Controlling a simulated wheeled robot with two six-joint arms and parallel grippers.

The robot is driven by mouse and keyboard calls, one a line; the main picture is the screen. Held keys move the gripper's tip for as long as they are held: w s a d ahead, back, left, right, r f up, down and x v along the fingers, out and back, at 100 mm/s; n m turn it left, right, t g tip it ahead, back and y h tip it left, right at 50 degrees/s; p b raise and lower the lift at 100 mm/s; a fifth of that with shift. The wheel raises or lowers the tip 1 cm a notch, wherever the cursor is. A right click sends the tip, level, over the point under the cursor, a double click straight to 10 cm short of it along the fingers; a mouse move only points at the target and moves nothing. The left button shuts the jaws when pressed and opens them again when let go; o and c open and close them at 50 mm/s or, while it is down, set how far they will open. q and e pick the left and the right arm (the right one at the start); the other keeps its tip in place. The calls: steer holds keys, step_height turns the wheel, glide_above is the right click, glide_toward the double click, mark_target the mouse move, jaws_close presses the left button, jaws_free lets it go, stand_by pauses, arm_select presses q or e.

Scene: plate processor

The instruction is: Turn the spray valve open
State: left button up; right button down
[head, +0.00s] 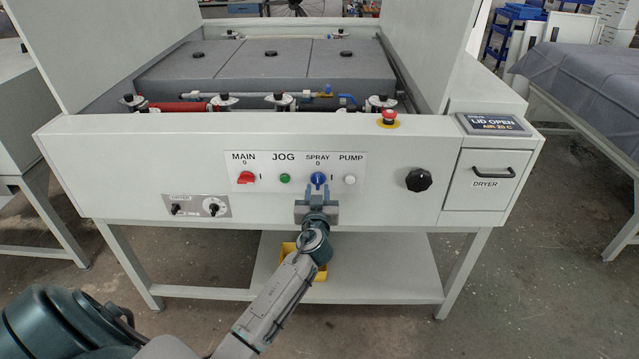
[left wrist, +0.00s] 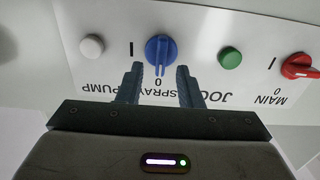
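The blue spray valve knob (head: 318,179) sits on the white control panel under the "SPRAY" and "0" marks, with an "I" mark to its right. Its grip bar stands upright, in line with the "0". My left gripper (head: 318,190) is open just below and in front of it. In the left wrist view, which is upside down, the blue knob (left wrist: 160,50) lies between and just past the two spread fingertips (left wrist: 158,72). The fingers do not visibly clamp it; contact cannot be told. My right gripper is not in view.
Beside the knob are the green jog button (head: 285,178), the white pump button (head: 350,180) and the red main switch (head: 246,177). A black knob (head: 419,180) and dryer drawer (head: 486,180) are to the right. A red emergency stop (head: 389,117) sits above.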

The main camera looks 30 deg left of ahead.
mark_target(318, 181)
arm_select(q)
steer(key=shift+x, duration=1.05)
steer(key=shift+w+a, duration=0.2)
steer(key=shift+a, duration=0.05)
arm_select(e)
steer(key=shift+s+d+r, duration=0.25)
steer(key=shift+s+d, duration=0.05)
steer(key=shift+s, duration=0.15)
arm_select(q)
jaws_close()
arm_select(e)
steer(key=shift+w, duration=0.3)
